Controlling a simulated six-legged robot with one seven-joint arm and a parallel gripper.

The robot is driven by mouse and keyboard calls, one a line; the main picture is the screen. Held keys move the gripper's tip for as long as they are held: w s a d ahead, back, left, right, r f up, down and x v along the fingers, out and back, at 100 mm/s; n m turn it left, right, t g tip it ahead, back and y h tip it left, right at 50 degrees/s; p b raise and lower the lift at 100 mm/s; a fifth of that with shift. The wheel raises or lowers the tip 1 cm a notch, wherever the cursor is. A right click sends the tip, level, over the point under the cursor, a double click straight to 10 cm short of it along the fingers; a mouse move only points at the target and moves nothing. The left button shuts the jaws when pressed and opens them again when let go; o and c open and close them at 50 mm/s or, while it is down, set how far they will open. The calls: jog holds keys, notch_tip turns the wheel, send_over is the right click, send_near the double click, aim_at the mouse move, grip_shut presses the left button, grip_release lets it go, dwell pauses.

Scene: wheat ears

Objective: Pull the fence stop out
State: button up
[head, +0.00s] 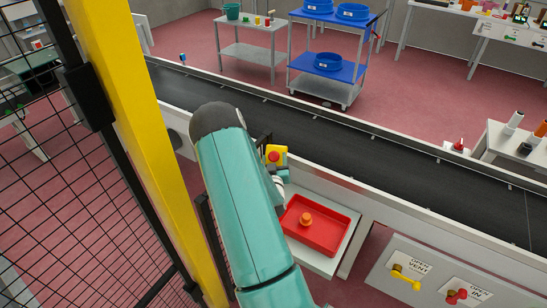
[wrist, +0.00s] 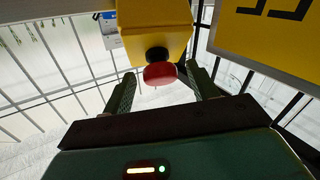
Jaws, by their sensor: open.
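The fence stop is a yellow box (wrist: 155,25) with a red mushroom button (wrist: 160,74) on a black collar. In the wrist view, the button faces me at the top middle. My gripper (wrist: 161,80) is open, with one finger on each side of the button; I cannot tell whether either finger touches it. In the head view, the yellow box (head: 277,150) and its red button (head: 273,156) show just right of my teal arm. My arm hides most of the gripper there.
A yellow fence post (head: 135,110) and black mesh (head: 90,200) stand close on the left. A dark conveyor (head: 330,135) runs behind the stop. A red tray (head: 318,238) holding an orange knob-like piece (head: 305,219) lies below right. A panel with yellow and red handles (head: 405,283) is at lower right.

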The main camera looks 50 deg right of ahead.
jog(key=shift+x, duration=0.8)
grip_shut()
jog(key=shift+s+a+r, duration=0.25)
jog(key=shift+a+r, duration=0.35)
grip_release()
jog(key=shift+s+a, duration=0.1)
